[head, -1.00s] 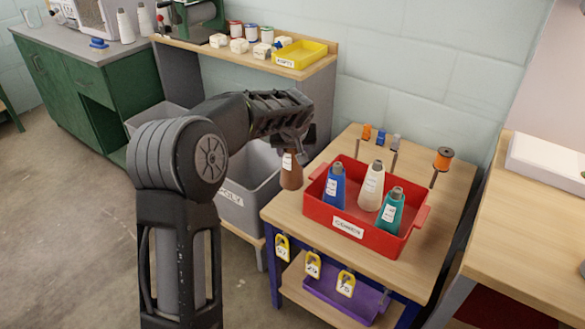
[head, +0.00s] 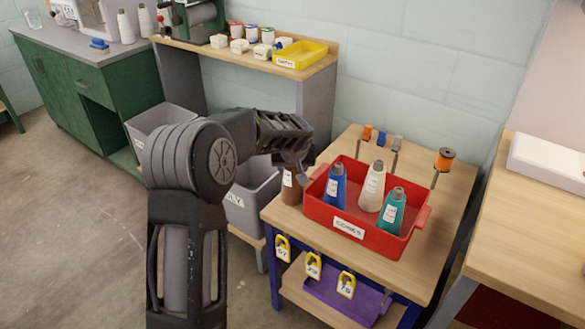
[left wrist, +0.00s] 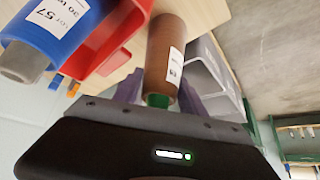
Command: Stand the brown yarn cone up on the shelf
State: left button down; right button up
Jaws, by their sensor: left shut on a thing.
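The brown yarn cone (head: 290,190) has a white label and is roughly upright at the left edge of the wooden stand's top (head: 375,255), left of the red tray. My left gripper (head: 297,168) is shut on it near its top and partly hides it. In the left wrist view the brown cone (left wrist: 165,45) sits between my gripper's fingers (left wrist: 160,98), its green tip near the palm. Its base looks at the level of the wood, but I cannot tell whether it touches. My right gripper is not in view.
A red tray (head: 347,229) close to the right of the brown cone holds blue, cream and teal cones. Orange and grey spools on pegs stand behind it. A grey bin (head: 250,205) is to the left. A shelf with a yellow tray (head: 300,54) stands behind.

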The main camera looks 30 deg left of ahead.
pick_arm(q)
jog(key=c, duration=0.7)
grip_release()
jog(key=shift+o, duration=0.2)
jog(key=v, duration=1.2)
jog(key=shift+o, duration=0.2)
jog(key=shift+r, duration=0.15)
